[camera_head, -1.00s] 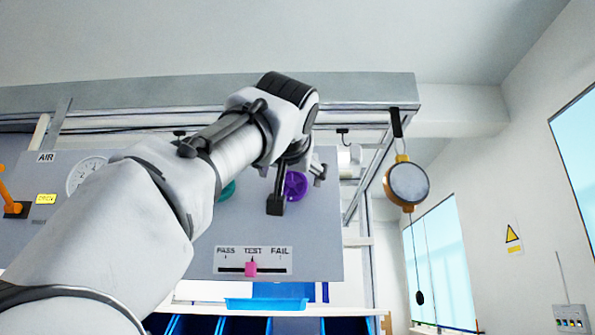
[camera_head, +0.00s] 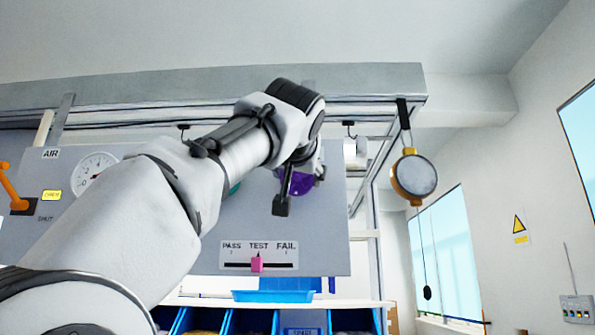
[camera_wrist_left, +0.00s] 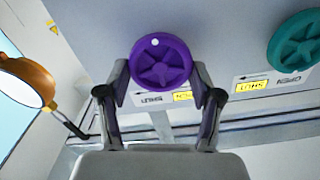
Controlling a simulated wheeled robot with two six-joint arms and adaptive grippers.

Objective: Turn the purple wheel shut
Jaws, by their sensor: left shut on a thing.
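The purple wheel (camera_wrist_left: 161,62) is a round spoked handwheel with a white dot near its rim, mounted on the grey panel (camera_head: 330,225). My left gripper (camera_wrist_left: 160,78) has its two fingers on opposite sides of the wheel and is shut on it. In the head view my left gripper (camera_head: 295,190) is in front of the wheel (camera_head: 302,183), hiding part of it. A label reading SHUT and a yellow label (camera_wrist_left: 184,96) are beside the wheel in the wrist view. My right gripper is not in view.
A teal wheel (camera_wrist_left: 294,40) sits on the same panel beside the purple one. A pink slider (camera_head: 257,264) is below, at TEST. An orange lever (camera_head: 12,190) and a gauge (camera_head: 94,170) are at left. An orange-rimmed round device (camera_head: 413,177) hangs at right.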

